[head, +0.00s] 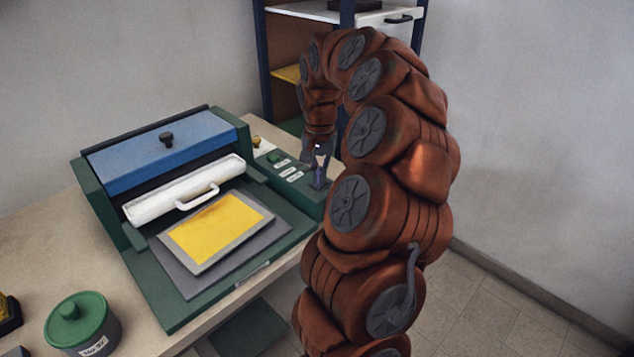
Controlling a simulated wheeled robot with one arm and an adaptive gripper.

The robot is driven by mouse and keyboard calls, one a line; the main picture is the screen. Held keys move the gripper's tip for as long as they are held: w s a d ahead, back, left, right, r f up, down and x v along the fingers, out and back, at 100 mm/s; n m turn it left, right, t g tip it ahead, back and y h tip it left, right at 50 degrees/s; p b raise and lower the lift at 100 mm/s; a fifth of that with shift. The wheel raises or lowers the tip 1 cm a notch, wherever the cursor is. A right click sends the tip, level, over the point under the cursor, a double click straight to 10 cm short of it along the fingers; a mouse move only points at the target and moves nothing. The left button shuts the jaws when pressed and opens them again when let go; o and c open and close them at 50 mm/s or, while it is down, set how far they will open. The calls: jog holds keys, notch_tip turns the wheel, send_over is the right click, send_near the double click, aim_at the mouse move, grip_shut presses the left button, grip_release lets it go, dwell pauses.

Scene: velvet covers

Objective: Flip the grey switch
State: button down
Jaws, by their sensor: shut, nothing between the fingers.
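A green press-like machine stands on the table, with a narrow green control panel (310,199) along its right side. The panel carries several small white labels (293,175) and a dark green knob (275,157). My gripper (319,180) points down at the right part of this panel, with its fingers shut and nothing seen between them. I cannot make out the grey switch clearly; a small dark shape at the fingertips may be part of it or of the fingers. Whether the fingertips touch the panel I cannot tell.
The machine has a blue lid (150,162), a white roller with a handle (160,202) and a yellow sheet (218,228) on a grey plate. A green-lidded jar (82,322) stands at the front left. A shelf unit (280,45) stands behind my arm. Floor is clear at right.

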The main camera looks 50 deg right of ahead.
jog(key=shift+r+p, duration=0.5)
jog(key=shift+r, duration=2.65)
jog(key=shift+a, duration=0.2)
jog(key=s+a+r+n+p, duration=0.1)
jog(key=s+a+n, duration=0.25)
jog(key=a, duration=0.75)
jog(key=s+a+r+n, duration=0.2)
jog(key=a+n, duration=0.2)
jog(key=a, duration=0.7)
jog(key=s+a+f+n+g, duration=0.1)
jog(key=s+a+f+n, duration=0.1)
jog(key=s+a, duration=0.3)
jog(key=s+a+f+n+p, duration=0.1)
jog(key=s+a+f, duration=0.3)
jog(key=s, duration=0.9)
jog(key=shift+s+a+f+n+g, duration=0.2)
jog(key=shift+a+n+g, duration=0.25)
jog(key=shift+n, duration=0.4)
